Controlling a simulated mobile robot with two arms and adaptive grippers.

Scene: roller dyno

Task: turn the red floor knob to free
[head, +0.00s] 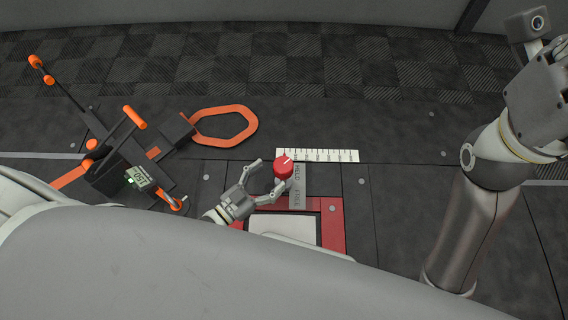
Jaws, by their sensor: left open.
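The red knob (284,168) sits on the dark floor near the middle of the head view, with a pale pointer line on its top. A grey label plate (299,187) with the words HOLD and FREE lies just to its right. My left gripper (268,177) is open beside the knob, with its fingers on the knob's left and lower sides. I cannot tell whether a fingertip touches it. My right arm rises at the right edge; its gripper fingers do not show clearly, and the hand part (540,95) is cut by the frame.
A white ruler strip (318,155) lies just behind the knob. A red frame (333,228) with a pale panel is in front. At left stands a black and orange device (120,165) with a display, and an orange ring (226,124) lies beyond it. The checkered floor behind is clear.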

